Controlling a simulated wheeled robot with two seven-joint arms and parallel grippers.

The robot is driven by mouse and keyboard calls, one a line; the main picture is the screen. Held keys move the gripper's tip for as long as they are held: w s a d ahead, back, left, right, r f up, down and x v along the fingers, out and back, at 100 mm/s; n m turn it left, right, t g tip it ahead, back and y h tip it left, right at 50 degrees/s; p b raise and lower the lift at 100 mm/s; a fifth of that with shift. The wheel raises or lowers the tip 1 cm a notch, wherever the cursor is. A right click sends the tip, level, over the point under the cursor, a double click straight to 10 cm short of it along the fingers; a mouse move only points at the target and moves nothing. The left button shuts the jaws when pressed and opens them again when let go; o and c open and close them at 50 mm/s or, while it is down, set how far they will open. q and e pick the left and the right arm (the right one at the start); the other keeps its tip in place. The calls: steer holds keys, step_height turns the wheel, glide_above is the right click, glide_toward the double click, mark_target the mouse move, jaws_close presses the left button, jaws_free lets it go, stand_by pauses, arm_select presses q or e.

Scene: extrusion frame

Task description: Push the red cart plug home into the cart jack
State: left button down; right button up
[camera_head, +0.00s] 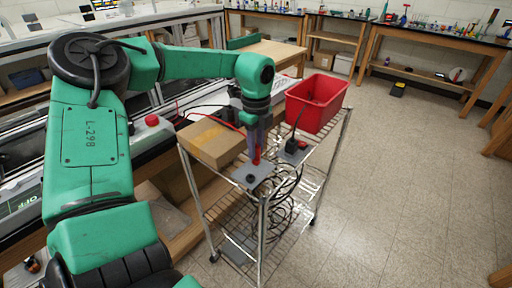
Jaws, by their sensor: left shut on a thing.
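My left gripper (256,146) reaches down over the wire cart from above. It is shut on the red cart plug (257,158), which points downward above the grey plate (263,170) at the cart's near end. A small black round part, which looks like the cart jack (250,178), sits on that plate just below and left of the plug. The plug's tip is too small to tell whether it touches anything. My right gripper is not in view.
The metal wire cart (318,165) also carries a cardboard box (212,143), a red bin (317,101) and a black device (293,147). Black cables (285,190) hang in coils below its top. Benches line the walls.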

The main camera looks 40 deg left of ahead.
arm_select(q)
steer(key=shift+f, duration=0.25)
steer(key=c, duration=0.6)
jaws_free()
steer(key=shift+r, duration=0.1)
step_height(320, 180, up, 15)
steer(key=shift+f+b, duration=0.2)
steer(key=shift+b, duration=0.2)
